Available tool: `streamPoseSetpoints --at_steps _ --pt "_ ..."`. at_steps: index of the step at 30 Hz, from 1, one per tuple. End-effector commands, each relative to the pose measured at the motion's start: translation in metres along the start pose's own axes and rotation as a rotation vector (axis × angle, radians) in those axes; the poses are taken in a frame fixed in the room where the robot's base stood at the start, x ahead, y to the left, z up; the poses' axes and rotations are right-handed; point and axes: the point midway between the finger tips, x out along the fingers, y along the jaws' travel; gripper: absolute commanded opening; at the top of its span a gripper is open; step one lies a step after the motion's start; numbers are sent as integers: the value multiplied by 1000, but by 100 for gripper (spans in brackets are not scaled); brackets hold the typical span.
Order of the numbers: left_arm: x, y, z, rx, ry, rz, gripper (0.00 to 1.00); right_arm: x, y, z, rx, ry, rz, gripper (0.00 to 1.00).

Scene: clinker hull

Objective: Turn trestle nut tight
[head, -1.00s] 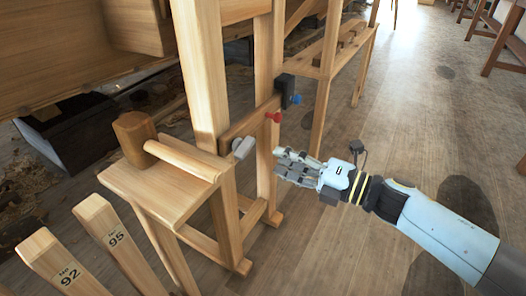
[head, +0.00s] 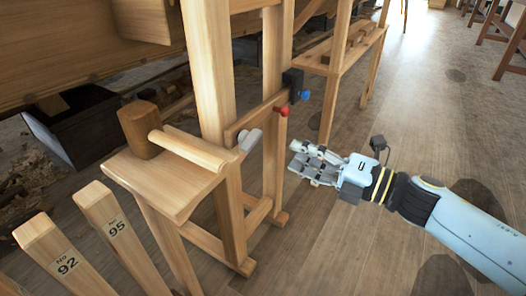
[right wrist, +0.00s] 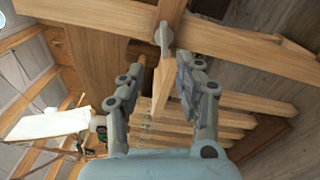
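The trestle nut is a grey wing nut (head: 250,139) on the wooden crossbar of the upright trestle (head: 212,75). In the right wrist view the grey wing nut (right wrist: 164,38) shows at the top, just beyond the fingertips and roughly midway between them. My right gripper (head: 300,160) is to the right of the nut and lower in the head view, apart from it. In the right wrist view the right gripper (right wrist: 160,80) has its two fingers spread with nothing between them. My left gripper is not in view.
A red knob (head: 281,111) and a blue knob (head: 304,95) sit farther along the crossbar. Numbered posts 92 (head: 58,252) and 95 (head: 112,222) stand at lower left.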

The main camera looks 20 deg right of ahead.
Motion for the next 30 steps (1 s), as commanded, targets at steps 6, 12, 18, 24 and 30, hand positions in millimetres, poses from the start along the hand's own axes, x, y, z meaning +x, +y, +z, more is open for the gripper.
streamPoseSetpoints --at_steps 6,12,18,24,30 --pt "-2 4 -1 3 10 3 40 14 -8 -4 -7 4 1 35" --pt "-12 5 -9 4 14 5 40 54 -7 -4 -5 2 4 35" --pt "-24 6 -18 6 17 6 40 89 -8 -4 -5 3 1 35" --pt "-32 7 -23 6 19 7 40 106 -8 -4 -7 4 -1 35" --pt "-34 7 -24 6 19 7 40 108 -7 -4 -6 5 -1 35"
